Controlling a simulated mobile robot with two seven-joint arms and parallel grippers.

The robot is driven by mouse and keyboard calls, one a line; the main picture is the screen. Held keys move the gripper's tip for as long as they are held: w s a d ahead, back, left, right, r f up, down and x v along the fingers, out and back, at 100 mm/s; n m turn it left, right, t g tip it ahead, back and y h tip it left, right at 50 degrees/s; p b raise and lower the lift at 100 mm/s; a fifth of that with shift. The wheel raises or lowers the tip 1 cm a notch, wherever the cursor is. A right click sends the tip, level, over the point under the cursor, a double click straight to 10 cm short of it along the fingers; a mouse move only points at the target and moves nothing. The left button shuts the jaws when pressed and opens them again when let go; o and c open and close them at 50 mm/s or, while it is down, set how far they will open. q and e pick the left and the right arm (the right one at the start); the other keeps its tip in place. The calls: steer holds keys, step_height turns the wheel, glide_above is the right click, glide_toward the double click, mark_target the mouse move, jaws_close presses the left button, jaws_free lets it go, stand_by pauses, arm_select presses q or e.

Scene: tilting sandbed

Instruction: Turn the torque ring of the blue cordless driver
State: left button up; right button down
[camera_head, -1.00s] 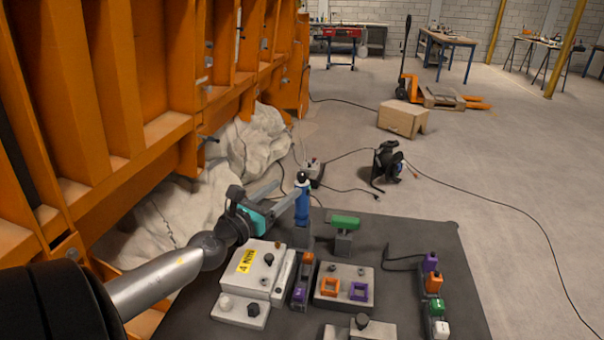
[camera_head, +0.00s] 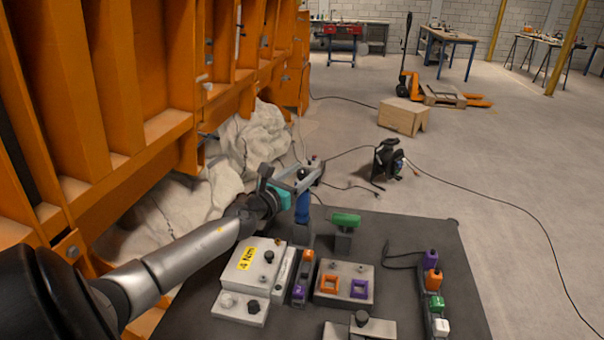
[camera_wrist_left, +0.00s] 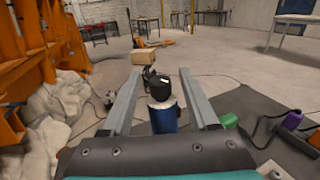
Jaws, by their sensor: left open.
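The blue cordless driver (camera_head: 302,210) stands upright in a dark holder at the far left part of the dark mat. Its black top (camera_wrist_left: 160,88) and blue body (camera_wrist_left: 163,118) show in the left wrist view between my two fingers. My left gripper (camera_head: 311,172) is open, reaching in from the left at the height of the driver's top. Its fingers (camera_wrist_left: 158,78) pass on either side of the driver, with a gap visible on each side. The torque ring cannot be told apart clearly. My right gripper is not in view.
A green-topped block (camera_head: 345,222) stands just right of the driver. Grey fixtures with a yellow label (camera_head: 247,259) and orange and purple frames (camera_head: 330,285) sit nearer.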

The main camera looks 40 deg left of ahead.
arm_select(q)
jaws_close()
stand_by(0.5)
